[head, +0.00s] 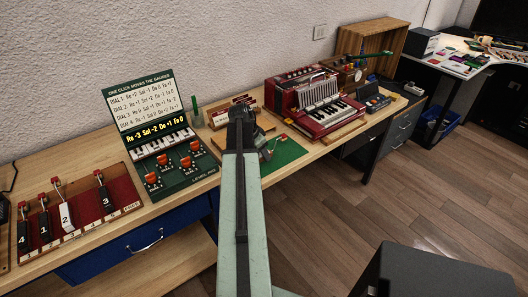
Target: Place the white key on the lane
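A white key (65,216) marked 2 stands on the red board (124,190) at the left, among black keys marked 4 (22,236), 1 (44,223) and 3 (105,198). My gripper (242,112) is at the end of my pale green arm, near the middle of the bench and well to the right of the white key. Its fingers are dark and small, and I cannot see whether they are open or hold anything.
A green panel (145,103) with text, a keyboard picture and red-topped levers stands between the red board and my arm. A green mat (287,152) lies right of my arm. Beyond it are a red accordion (318,102) and a wooden box (372,40).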

